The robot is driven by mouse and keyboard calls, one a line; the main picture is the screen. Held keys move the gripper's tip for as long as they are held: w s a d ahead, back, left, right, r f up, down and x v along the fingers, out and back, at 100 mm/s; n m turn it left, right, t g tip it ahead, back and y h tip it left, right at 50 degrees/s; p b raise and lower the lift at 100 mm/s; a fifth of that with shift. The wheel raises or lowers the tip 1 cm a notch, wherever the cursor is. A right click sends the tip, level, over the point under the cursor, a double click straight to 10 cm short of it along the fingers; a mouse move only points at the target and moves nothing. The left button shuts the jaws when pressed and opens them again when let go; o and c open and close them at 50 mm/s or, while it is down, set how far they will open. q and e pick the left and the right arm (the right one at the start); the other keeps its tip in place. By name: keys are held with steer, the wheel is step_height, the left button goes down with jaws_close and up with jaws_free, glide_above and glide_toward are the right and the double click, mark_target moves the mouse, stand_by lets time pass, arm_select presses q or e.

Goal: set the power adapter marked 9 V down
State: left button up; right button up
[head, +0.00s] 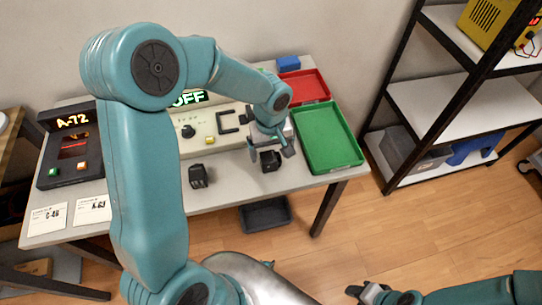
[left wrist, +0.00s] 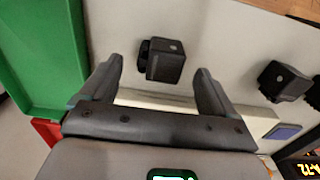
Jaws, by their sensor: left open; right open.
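Two black power adapters are on the white table; I cannot read a 9 V mark on either. One adapter (head: 270,161) is at my left gripper (head: 271,150), left of the green tray. In the left wrist view this adapter (left wrist: 166,61) shows between the tips of the open fingers, with a gap on both sides. The other adapter (head: 198,176) stands further left on the table, and it shows at the right in the left wrist view (left wrist: 283,81). My right gripper (head: 382,294) is open and empty at the lower right, away from the table.
A green tray (head: 328,139) and a red tray (head: 305,86) are on the table's right part. A bench unit (head: 225,127) showing OFF stands behind the adapters. A dark A-72 box (head: 72,145) and cards (head: 47,219) are at the left. Bare table lies between the adapters.

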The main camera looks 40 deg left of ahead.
mark_target(270, 157)
arm_select(q)
step_height(270, 157, up, 8)
steer(key=shift+s, duration=0.15)
stand_by(0.6)
